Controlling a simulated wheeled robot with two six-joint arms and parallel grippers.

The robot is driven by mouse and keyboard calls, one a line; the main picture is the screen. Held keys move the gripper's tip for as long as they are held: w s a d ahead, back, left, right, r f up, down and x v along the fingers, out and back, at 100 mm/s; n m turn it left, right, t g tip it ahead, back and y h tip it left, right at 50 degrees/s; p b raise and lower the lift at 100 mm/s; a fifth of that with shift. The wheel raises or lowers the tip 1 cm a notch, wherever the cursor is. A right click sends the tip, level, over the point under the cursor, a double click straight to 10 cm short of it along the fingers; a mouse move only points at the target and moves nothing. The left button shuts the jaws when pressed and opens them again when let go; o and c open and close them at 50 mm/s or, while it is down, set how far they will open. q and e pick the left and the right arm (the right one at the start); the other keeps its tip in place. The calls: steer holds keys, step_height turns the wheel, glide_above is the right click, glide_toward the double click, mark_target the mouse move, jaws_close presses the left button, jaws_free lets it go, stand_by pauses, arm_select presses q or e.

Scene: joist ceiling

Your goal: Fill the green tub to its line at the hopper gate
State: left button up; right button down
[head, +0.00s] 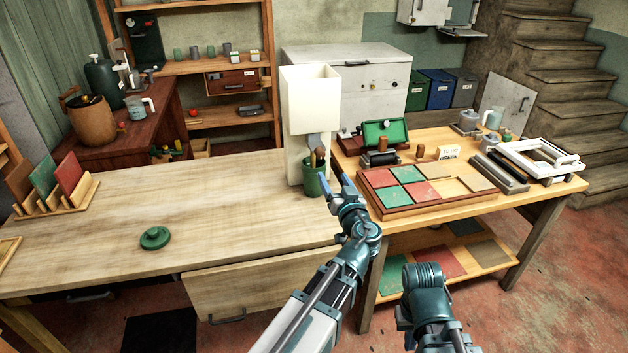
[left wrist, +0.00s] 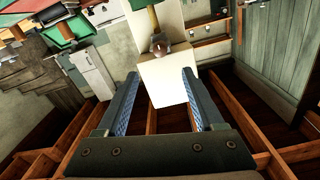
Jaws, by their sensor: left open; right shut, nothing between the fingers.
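The white hopper (head: 310,100) stands at the back right of the long wooden table, and its body also fills the middle of the left wrist view (left wrist: 165,85). A grey gate piece (head: 314,140) is at its lower front, with brown handle-like parts below. The green tub (head: 312,184) stands upright on the table under the gate. Its line and fill level cannot be made out. My left gripper (head: 334,178) is open and empty, just right of the tub in the head view. In the left wrist view its fingers (left wrist: 160,73) are apart. My right gripper's fingers do not show.
A green round lid (head: 155,238) lies on the table, whose left-centre is mostly clear. A card rack (head: 55,190) stands at the left. The right-hand table holds a tray of red and green tiles (head: 420,209), a green box (head: 385,132) and a white frame (head: 540,158).

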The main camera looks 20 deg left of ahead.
arm_select(q)
steer(key=shift+s+d+m, duration=0.1)
steer(key=shift+m, duration=0.2)
steer(key=c, duration=0.5)
steer(key=shift+s+d+m, duration=0.1)
steer(key=shift+s+m, duration=0.1)
steer(key=shift+m, duration=0.5)
steer(key=shift+c, duration=0.9)
steer(key=m, duration=0.3)
steer(key=s+m, duration=0.1)
steer(key=shift+d+m, duration=0.35)
steer(key=shift+m, duration=0.05)
jaws_close()
steer(key=m, duration=0.3)
steer(key=s+m, duration=0.1)
steer(key=m, duration=0.2)
steer(key=d+m, duration=0.1)
steer(key=m, duration=0.2)
steer(key=shift+s+d+f, duration=0.1)
steer(key=shift+s, duration=0.3)
